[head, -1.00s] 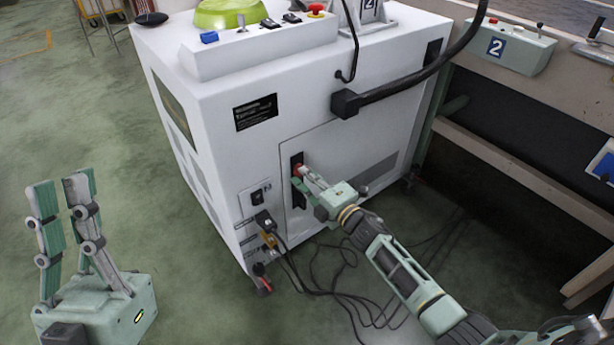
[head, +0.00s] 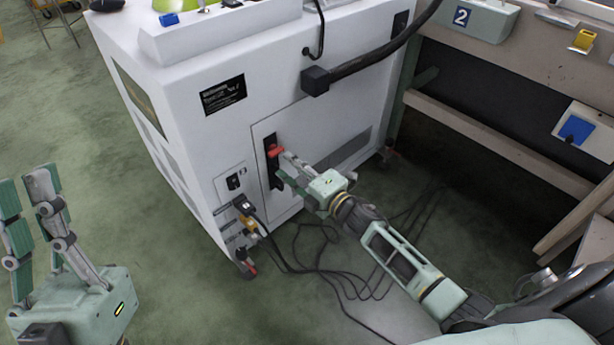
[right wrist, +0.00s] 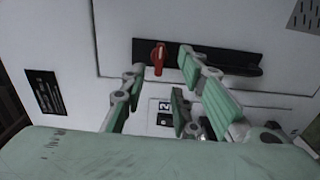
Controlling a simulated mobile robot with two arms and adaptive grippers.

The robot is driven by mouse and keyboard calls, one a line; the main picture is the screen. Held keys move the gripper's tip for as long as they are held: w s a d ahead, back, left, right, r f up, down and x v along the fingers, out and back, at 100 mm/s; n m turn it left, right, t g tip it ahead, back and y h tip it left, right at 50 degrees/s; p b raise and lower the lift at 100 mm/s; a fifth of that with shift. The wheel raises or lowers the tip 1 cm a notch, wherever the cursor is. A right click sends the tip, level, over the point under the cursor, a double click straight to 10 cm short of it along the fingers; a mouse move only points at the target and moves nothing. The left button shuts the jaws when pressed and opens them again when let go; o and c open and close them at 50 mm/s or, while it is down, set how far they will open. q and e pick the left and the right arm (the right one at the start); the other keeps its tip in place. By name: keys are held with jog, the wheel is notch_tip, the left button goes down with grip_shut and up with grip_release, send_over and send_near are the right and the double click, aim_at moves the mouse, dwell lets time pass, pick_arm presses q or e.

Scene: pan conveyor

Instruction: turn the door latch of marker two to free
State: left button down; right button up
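The door latch is a red handle (head: 275,152) on an upright black plate (head: 272,172) on the white machine's door. In the right wrist view the red handle (right wrist: 158,58) stands crosswise to the black plate (right wrist: 228,60). My right gripper (head: 283,166) is at the plate, just by the handle. In the right wrist view its fingers (right wrist: 162,68) are apart, with the handle showing between their tips. I cannot tell whether a finger touches it. A small label with a 2 (right wrist: 165,105) is beside the door. My left gripper (head: 22,182) is open and empty at lower left.
The white machine (head: 190,130) fills the middle. Black cables (head: 325,265) lie on the floor below the right arm. A thick black hose (head: 380,72) leaves the machine's side. A bench with a box marked 2 (head: 480,16) stands at right.

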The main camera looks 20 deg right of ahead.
jog(key=v, duration=0.7)
jog(key=shift+s, duration=0.25)
jog(key=shift+r, duration=0.1)
